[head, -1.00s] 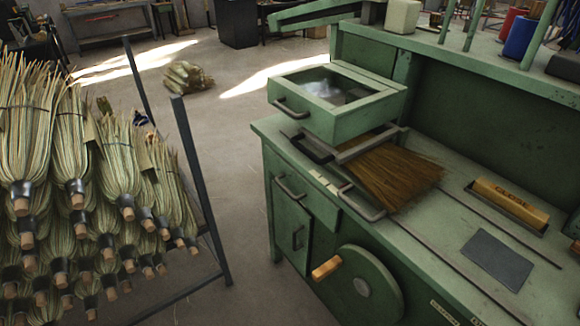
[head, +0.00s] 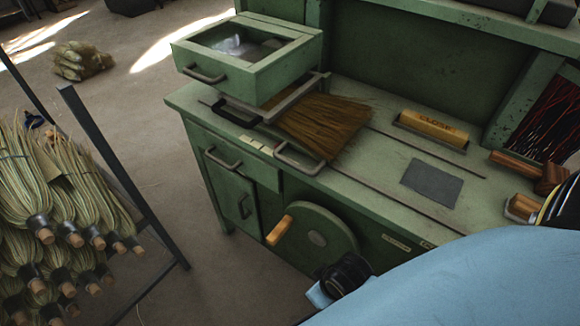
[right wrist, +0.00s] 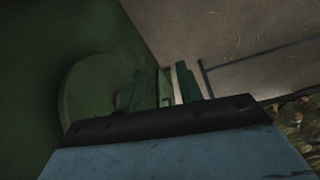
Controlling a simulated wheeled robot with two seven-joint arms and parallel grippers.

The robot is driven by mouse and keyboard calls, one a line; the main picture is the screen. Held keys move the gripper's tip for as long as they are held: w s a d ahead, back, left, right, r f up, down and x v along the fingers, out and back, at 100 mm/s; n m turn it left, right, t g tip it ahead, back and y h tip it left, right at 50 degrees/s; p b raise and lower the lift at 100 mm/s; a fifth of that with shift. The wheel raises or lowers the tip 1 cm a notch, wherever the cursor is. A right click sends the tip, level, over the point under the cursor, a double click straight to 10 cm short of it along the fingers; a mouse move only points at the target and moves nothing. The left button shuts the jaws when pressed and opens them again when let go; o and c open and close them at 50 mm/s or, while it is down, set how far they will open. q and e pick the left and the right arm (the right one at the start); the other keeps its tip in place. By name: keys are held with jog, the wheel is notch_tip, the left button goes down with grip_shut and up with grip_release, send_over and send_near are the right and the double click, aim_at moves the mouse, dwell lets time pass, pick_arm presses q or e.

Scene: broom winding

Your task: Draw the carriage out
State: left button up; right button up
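A broom head of brown bristles (head: 318,125) lies flat on the green bench (head: 390,178). What seems to be the carriage, a metal frame with a grey pull handle (head: 300,164), is at the bristles' front edge. A black handle (head: 237,114) is to its left. My right arm reaches in from the lower right, in front of the bench and right of the crank wheel, well short of the handle. In the right wrist view, my right gripper (right wrist: 160,90) has its fingers apart with nothing seen between them. My left gripper is out of view.
A glass-topped box (head: 248,58) is raised over the bench's left end. The crank wheel (head: 318,238) with its wooden knob (head: 279,230) projects from the front. A rack of brooms (head: 60,205) stands at left. The floor between is clear.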

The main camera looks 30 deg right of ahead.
jog(key=w+a+r+n+t+y, duration=0.15)
jog(key=w+r+t, duration=0.45)
jog(key=r, duration=0.6)
jog(key=w+a+r+n+t, duration=0.25)
jog(key=w+r+t, duration=0.25)
jog(key=w+r, duration=0.55)
jog(key=w+a+r+n+t+y, duration=0.1)
jog(key=w+r+n+t, duration=0.35)
jog(key=r, duration=0.85)
jog(key=w+a+r+n+t+y, duration=0.1)
jog(key=a+r+n+t+y, duration=0.1)
jog(key=a+r+n+y, duration=0.55)
jog(key=s+a+n+g+y, duration=0.4)
jog(key=a+n+g+y, duration=0.5)
jog(key=n+g, duration=0.55)
jog(key=n+g+h, duration=0.5)
jog(key=n+h, duration=0.3)
jog(key=h, duration=1.3)
send_near(291, 162)
jog(key=f, duration=0.5)
jog(key=d+f, duration=0.1)
jog(key=f, duration=0.2)
jog(key=shift+w+d, duration=0.15)
jog(key=shift+w, duration=0.25)
